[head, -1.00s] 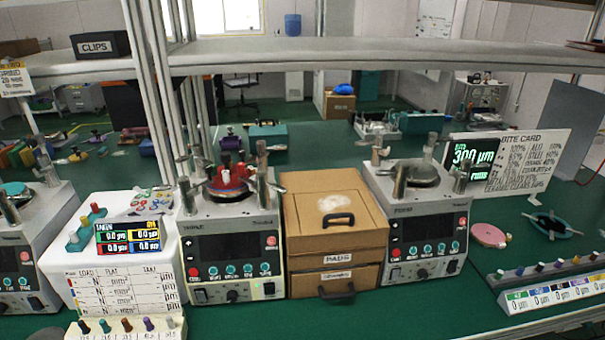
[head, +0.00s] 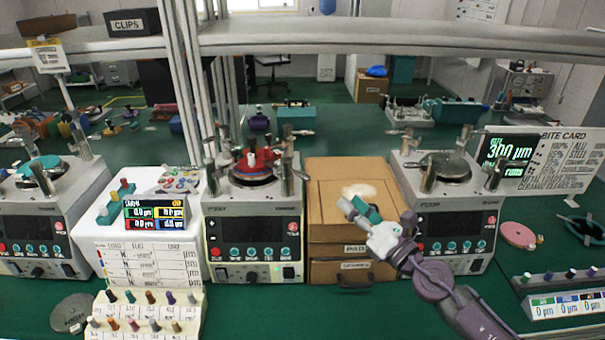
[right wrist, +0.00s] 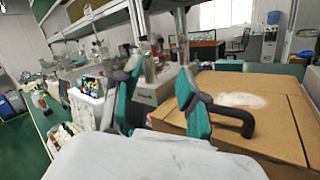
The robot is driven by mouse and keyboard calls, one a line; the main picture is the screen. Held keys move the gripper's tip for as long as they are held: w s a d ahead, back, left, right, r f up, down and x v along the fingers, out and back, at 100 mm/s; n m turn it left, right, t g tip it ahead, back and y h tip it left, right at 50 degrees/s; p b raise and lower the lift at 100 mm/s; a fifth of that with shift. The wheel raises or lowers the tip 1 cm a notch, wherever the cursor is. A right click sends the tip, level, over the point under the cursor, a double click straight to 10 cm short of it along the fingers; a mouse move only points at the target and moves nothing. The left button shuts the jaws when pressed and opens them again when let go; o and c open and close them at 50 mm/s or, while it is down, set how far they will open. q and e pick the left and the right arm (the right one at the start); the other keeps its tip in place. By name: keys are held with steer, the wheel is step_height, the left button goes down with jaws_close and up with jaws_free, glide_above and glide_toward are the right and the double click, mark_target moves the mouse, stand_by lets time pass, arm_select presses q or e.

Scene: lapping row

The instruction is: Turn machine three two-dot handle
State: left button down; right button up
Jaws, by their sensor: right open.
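The middle lapping machine (head: 207,235) carries a red-topped plate (head: 256,162) with upright metal handles around it, among them a left handle (head: 213,180) and a right handle (head: 287,178). The right machine (head: 482,225) has a grey plate and similar handles. The left machine (head: 25,215) has a teal plate. Name labels and handle dots are too small to read. My right gripper (head: 362,211) is open and empty in front of the brown drawer box, right of the middle machine. Its teal fingers also show in the right wrist view (right wrist: 160,90). My left gripper is not in view.
The brown drawer box (head: 325,210) with a black handle stands between the middle and right machines. A white display stand (head: 125,245) and a peg rack (head: 150,312) stand left of the middle machine. A shelf beam (head: 380,38) and uprights (head: 190,90) cross behind the machines.

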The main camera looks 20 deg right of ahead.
mark_target(307, 175)
steer(key=w+a+n+g+p, duration=0.1)
steer(key=w+a+n, duration=0.1)
steer(key=w+n, duration=0.1)
steer(key=w+a+n+g+y+p, duration=0.1)
steer(key=w+a+n, duration=0.1)
steer(key=w, duration=0.3)
steer(key=w+a+r+n+g+y, duration=0.1)
steer(key=w+a+n, duration=0.1)
steer(key=w+n, duration=0.1)
steer(key=shift+w+a+n+p, duration=0.35)
steer(key=shift+w+n+p, duration=0.05)
steer(key=shift+n, duration=0.2)
steer(key=shift+w+a, duration=0.35)
steer(key=shift+w, duration=0.25)
steer(key=shift+c, duration=0.3)
jaws_close()
